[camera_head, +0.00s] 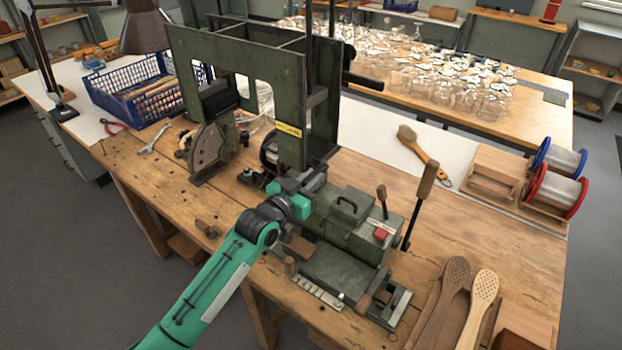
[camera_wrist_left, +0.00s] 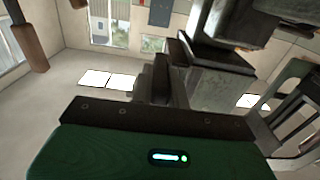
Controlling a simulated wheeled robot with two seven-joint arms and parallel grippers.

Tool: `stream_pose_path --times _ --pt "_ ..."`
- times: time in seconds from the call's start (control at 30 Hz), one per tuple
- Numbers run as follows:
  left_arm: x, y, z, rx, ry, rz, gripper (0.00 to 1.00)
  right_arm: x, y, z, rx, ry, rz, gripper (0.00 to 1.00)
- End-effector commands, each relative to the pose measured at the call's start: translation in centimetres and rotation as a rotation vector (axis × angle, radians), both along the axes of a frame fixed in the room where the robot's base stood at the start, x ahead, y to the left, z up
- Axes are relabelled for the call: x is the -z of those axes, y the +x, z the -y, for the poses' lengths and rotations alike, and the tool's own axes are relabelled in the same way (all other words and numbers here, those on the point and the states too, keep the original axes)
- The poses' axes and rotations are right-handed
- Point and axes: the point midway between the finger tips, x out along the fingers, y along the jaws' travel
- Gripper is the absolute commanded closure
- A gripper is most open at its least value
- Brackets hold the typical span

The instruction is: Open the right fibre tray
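No part is marked as the right fibre tray, and I cannot tell which one it is. The green tufting machine (camera_head: 352,222) stands on the wooden bench, with a tall dark frame (camera_head: 290,90) behind it. The frame has a yellow label. My left gripper (camera_head: 312,180) is at the machine's upper left, just below the frame's front upright. Its fingers are small and partly lost against the dark metal. In the left wrist view, dark finger parts (camera_wrist_left: 162,82) stand close together below a grey metal part; whether they touch it is unclear. My right gripper is not in view.
Wooden boxes (camera_head: 497,170) stand beside the blue spool (camera_head: 558,160) and red spool (camera_head: 555,190) at the right. Upright levers (camera_head: 420,200) rise from the machine. Wooden brush backs (camera_head: 480,300) lie front right. A blue crate (camera_head: 140,95) stands back left.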

Motion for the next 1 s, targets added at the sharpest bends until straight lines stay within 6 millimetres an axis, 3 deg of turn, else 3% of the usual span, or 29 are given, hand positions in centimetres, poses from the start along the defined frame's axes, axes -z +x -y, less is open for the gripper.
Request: stream_pose_path --times 0.23,0.7,1.0 --pt "-0.2 -0.9 1.3 0.003 -0.003 -0.002 1.0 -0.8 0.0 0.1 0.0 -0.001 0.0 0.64" --pt "0.0 -7.5 10.4 0.002 -0.003 -0.006 1.0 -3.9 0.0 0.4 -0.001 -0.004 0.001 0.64" --pt "0.1 -8.6 11.8 0.001 0.002 -0.002 1.0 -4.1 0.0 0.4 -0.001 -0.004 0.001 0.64"
